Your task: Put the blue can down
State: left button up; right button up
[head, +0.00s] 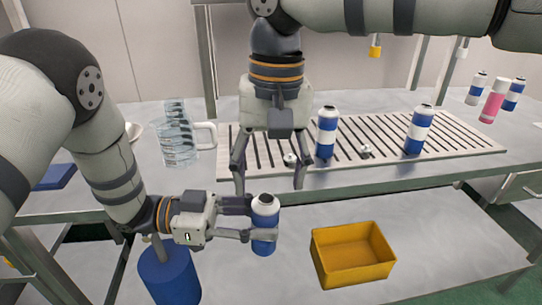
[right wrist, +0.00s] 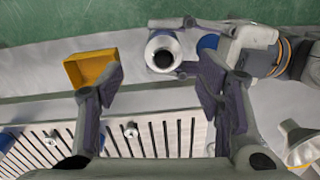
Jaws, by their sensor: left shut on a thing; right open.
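The blue can (head: 264,232), with a white top, is upright between the fingers of my left gripper (head: 262,222), which is shut on it. It is held over the near, lower bench, and I cannot tell whether its base touches that surface. The can also shows from above in the right wrist view (right wrist: 163,52), with a dark opening at its top. My right gripper (head: 270,178) is open and empty above the front edge of the slatted rack, behind and above the held can. Its fingers (right wrist: 152,90) also show in the right wrist view.
A yellow bin (head: 352,256) stands right of the held can. The slatted rack (head: 460,147) behind carries two blue-white cans (head: 327,132) (head: 418,130) and small white valves (head: 290,159). A clear pitcher (head: 178,140) stands at left. The lower bench is bare between can and bin.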

aim_at(268, 217)
jog(key=f, duration=0.9)
jog(key=shift+a+f, duration=0.15)
jog(key=shift+a, duration=0.05)
jog(key=c, duration=1.2)
pick_arm(q)
jog(key=o, duration=1.3)
